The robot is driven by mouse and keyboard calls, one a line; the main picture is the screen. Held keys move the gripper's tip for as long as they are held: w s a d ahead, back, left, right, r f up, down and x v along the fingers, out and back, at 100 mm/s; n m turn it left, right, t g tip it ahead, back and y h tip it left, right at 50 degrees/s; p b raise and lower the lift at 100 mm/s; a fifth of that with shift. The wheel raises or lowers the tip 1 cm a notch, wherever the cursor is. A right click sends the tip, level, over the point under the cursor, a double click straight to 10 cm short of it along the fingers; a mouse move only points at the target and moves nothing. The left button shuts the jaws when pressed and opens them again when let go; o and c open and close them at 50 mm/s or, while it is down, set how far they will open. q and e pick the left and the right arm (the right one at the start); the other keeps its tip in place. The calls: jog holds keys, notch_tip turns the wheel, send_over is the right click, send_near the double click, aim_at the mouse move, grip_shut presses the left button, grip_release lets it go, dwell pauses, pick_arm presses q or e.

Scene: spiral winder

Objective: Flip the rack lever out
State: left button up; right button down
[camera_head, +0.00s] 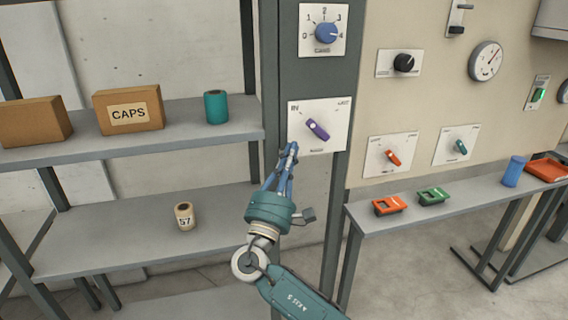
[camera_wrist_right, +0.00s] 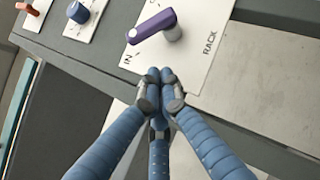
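The rack lever (camera_head: 317,129) is a purple handle on a white plate (camera_head: 336,142) marked IN at upper left and OUT at upper right. The lever slants to the upper left, its narrow end toward IN. It also shows in the right wrist view (camera_wrist_right: 152,26) on a grey hub, above the plate lettered RACK. My right gripper (camera_head: 291,149) is just left of and below the lever, at the plate's lower left edge. In the wrist view its blue fingers (camera_wrist_right: 160,78) are together, with nothing between them and apart from the lever. My left gripper is not in view.
A blue knob (camera_head: 327,34) sits above on the same post. Shelves (camera_head: 160,142) at left hold boxes, a teal spool (camera_head: 215,106) and a cream spool (camera_head: 184,216). At right are other switches and a bench (camera_head: 450,208) with small trays and a blue cylinder (camera_head: 513,171).

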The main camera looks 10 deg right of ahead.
aim_at(318, 130)
jog(key=shift+d+r+p, duration=0.75)
jog(key=shift+d+r, duration=0.2)
jog(key=shift+r, duration=0.15)
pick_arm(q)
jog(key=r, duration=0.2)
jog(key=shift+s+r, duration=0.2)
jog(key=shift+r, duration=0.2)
pick_arm(e)
jog(key=shift+d+r, duration=0.2)
jog(key=shift+d, duration=0.2)
